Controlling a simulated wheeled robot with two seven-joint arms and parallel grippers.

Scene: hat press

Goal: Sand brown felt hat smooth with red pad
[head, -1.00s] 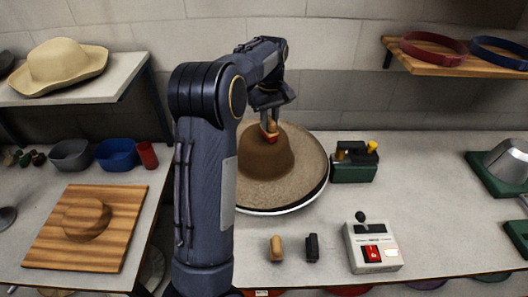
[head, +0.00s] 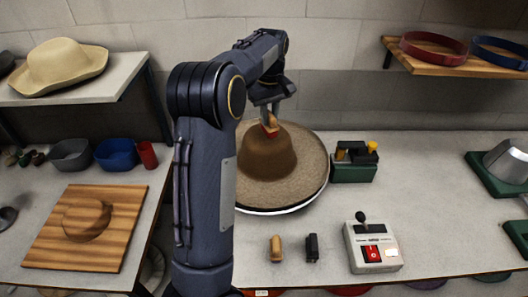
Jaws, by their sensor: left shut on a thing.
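The brown felt hat (head: 268,158) lies crown up on a round, white-edged plate (head: 285,211) on the table. Its wide brim looks lighter and more speckled than its crown. My left gripper (head: 271,118) is shut on the red pad (head: 271,131), which has a tan wooden back. The pad is at the upper part of the crown and seems to touch it; the exact contact is too small to tell. My left arm hides the left part of the brim. My right gripper is not in view.
A control box (head: 372,247) with a lever and red switch stands front right. A tan brush-like block (head: 275,248) and a black one (head: 311,247) lie in front of the hat. A green box (head: 354,163) stands close to the right brim.

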